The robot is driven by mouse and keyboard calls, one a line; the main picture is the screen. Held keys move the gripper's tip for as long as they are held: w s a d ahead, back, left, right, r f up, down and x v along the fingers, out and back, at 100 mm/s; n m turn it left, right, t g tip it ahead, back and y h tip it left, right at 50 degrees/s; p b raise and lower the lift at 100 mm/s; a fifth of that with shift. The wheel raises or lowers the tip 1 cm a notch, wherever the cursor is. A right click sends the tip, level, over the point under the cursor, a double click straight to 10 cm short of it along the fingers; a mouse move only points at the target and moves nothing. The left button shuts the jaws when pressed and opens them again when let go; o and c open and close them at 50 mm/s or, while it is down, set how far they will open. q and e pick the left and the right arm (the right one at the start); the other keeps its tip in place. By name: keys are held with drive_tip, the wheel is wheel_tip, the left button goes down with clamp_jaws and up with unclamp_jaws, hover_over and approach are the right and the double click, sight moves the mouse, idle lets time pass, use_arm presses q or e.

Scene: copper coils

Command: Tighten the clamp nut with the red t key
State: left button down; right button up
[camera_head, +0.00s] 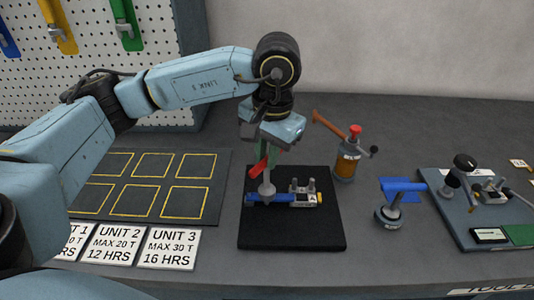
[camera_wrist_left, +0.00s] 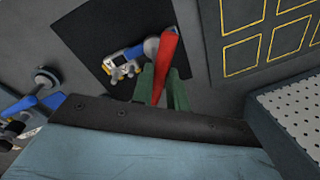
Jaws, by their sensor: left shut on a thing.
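The red T key (camera_head: 258,168) is upright in my left gripper (camera_head: 267,152), its grey shaft pointing down. In the left wrist view its red handle (camera_wrist_left: 168,60) lies between the green fingers (camera_wrist_left: 160,90), which are shut on it. The key's lower end is at the blue and grey clamp fixture (camera_head: 283,198) on the black mat (camera_head: 290,235). The fixture also shows in the left wrist view (camera_wrist_left: 124,62). The clamp nut is hidden by the key's end; I cannot tell whether the key is seated on it. My right gripper is not in view.
A blue T key (camera_head: 403,187) stands to the right. An amber canister (camera_head: 347,162) with a red cap stands behind the mat. A board with fixtures (camera_head: 460,225) lies far right. A yellow-marked grid mat (camera_head: 225,165) and unit labels (camera_head: 168,248) lie left.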

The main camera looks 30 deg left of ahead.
use_arm(q)
drive_tip(key=shift+f+m+b, duration=0.1)
drive_tip(key=shift+m+b, duration=0.8)
drive_tip(key=shift+b, duration=0.05)
drive_tip(key=shift+m+b, duration=0.3)
drive_tip(key=shift+m, duration=0.2)
drive_tip(key=shift+r, duration=0.2)
